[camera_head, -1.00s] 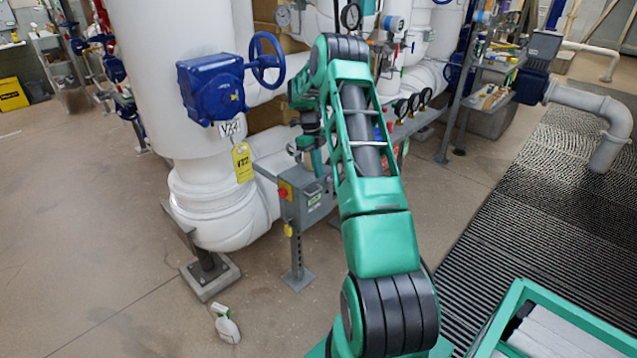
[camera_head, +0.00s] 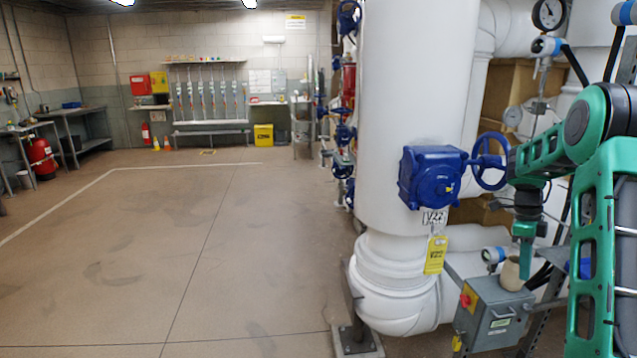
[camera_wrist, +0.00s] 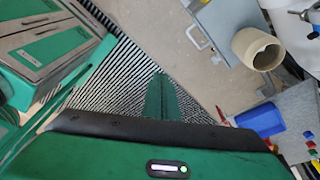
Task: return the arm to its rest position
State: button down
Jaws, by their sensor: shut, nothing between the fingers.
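My arm, green and black, stands at the right edge of the head view, its elbow raised and its forearm reaching left. My gripper (camera_head: 525,262) points down just right of the blue valve actuator, above the grey switch box. In the wrist view my gripper (camera_wrist: 160,97) shows as a narrow green finger pair, shut and empty, over the ribbed black mat (camera_wrist: 120,70). A beige cup (camera_head: 511,273) stands by the top of the grey switch box (camera_head: 490,312); it also shows in the wrist view (camera_wrist: 257,48), apart from the fingers.
The blue valve actuator (camera_head: 431,177) with its handwheel (camera_head: 490,160) sits on a thick white pipe (camera_head: 405,100), close to my forearm. A yellow tag (camera_head: 435,255) hangs below it. Gauges and pipes crowd the right. The floor (camera_head: 200,250) at left is clear.

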jog(key=s+a+r+n, duration=0.5)
jog(key=s, duration=0.3)
jog(key=s+a+r+n, duration=0.5)
jog(key=s+a+n, duration=0.1)
jog(key=s, duration=0.2)
jog(key=s+a+f+n+t, duration=0.1)
jog(key=s+a+n, duration=0.4)
jog(key=s, duration=0.4)
jog(key=s+a+f+n+t+y, duration=0.1)
jog(key=s+a+n, duration=0.4)
jog(key=s, duration=0.4)
jog(key=shift+a+f+n, duration=0.15)
jog(key=shift+a+n, duration=0.15)
jog(key=shift+a, duration=0.15)
jog(key=shift+w+f, duration=0.25)
jog(key=shift+w, duration=0.4)
